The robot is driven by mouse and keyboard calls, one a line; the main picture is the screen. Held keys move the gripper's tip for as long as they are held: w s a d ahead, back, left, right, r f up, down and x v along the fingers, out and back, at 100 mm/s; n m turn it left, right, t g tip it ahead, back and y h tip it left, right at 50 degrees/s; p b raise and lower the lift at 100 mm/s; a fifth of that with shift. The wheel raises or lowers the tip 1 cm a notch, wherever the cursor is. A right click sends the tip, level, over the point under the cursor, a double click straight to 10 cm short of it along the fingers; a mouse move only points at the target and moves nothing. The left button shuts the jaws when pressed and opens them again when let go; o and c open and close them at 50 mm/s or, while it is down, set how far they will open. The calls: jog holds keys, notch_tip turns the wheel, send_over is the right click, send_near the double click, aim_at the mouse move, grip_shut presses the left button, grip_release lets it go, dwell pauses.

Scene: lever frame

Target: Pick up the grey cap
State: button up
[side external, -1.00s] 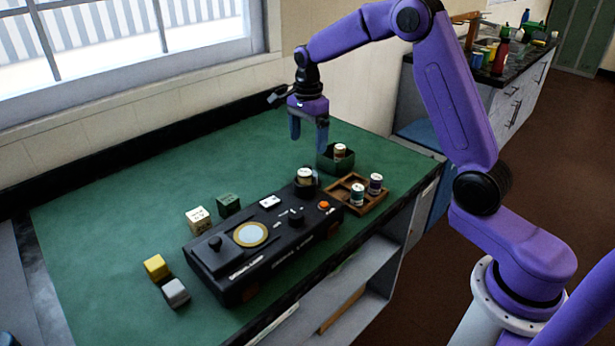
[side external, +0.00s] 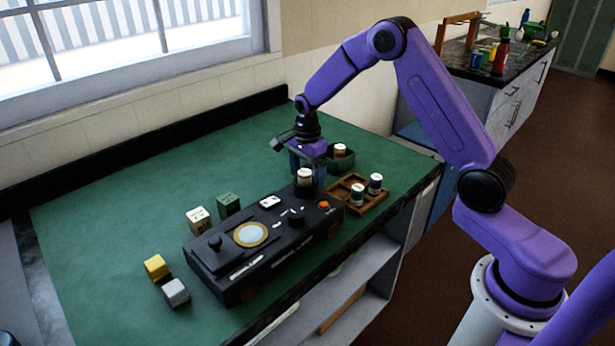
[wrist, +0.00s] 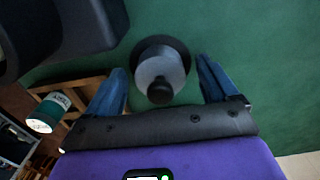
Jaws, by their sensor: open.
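The grey cap (wrist: 158,72) lies between my fingers in the wrist view. It is round and grey, with a black knob on top and a dark round base under it. What looks like the same thing (side external: 305,178) shows in the side view as a pale top over a dark body, at the far end of the black lever frame (side external: 225,288). My gripper (side external: 308,176) points down over it. In the wrist view my gripper (wrist: 163,85) is open, one finger on each side of the cap with gaps. Contact cannot be told from the side.
A wooden tray (side external: 371,208) with two small jars stands right of my gripper. Cream (side external: 198,219), green (side external: 229,204), yellow (side external: 156,267) and grey (side external: 176,292) blocks lie left. The green tabletop behind is clear.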

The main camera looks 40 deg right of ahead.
jog(key=c, duration=1.1)
jog(key=shift+r, duration=0.1)
